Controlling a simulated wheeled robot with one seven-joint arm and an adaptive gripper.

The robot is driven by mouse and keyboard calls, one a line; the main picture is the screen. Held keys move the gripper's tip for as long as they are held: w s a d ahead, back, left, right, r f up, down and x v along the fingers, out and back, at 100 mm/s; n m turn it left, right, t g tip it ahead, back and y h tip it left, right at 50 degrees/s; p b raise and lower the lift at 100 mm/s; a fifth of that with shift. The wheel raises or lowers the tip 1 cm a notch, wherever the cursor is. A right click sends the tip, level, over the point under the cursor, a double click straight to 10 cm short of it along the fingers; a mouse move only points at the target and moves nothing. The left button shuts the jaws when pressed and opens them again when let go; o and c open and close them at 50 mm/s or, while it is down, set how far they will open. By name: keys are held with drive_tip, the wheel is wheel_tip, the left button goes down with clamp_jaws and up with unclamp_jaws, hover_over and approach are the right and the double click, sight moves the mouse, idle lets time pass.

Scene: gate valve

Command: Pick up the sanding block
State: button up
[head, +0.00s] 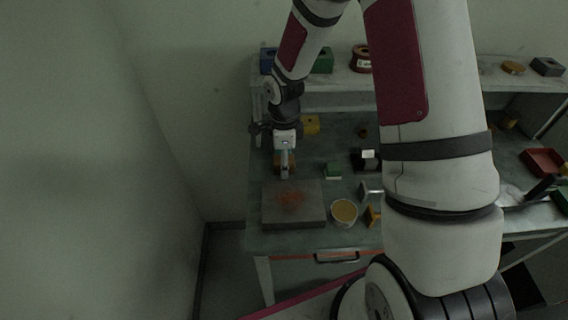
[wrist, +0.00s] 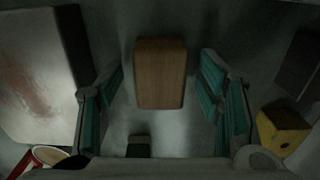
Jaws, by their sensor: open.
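The sanding block, a brown rectangular block (wrist: 160,60), lies on the workbench between my two fingers in the wrist view. Clear gaps show on both sides of it, and neither finger appears to touch it. My gripper (wrist: 162,75) is open, with teal pads facing the block's long sides.
A grey plate with a rusty stain (head: 310,212) lies in front of my gripper. A yellow-topped cup (head: 344,212), a green block (head: 332,170) and a yellow block (head: 312,125) stand nearby. A raised shelf (head: 335,82) runs along the back, and a wall is at left.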

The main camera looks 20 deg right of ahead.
drive_tip(key=c, duration=1.3)
drive_tip(key=shift+r, duration=0.1)
wheel_tip(320, 180, up, 10)
drive_tip(key=shift+f+b, duration=0.25)
drive_tip(key=shift+b, duration=0.25)
drive_tip(key=shift+r, duration=0.2)
drive_tip(key=o, duration=0.3)
drive_tip(key=shift+a, duration=0.1)
drive_tip(key=shift+c, duration=0.5)
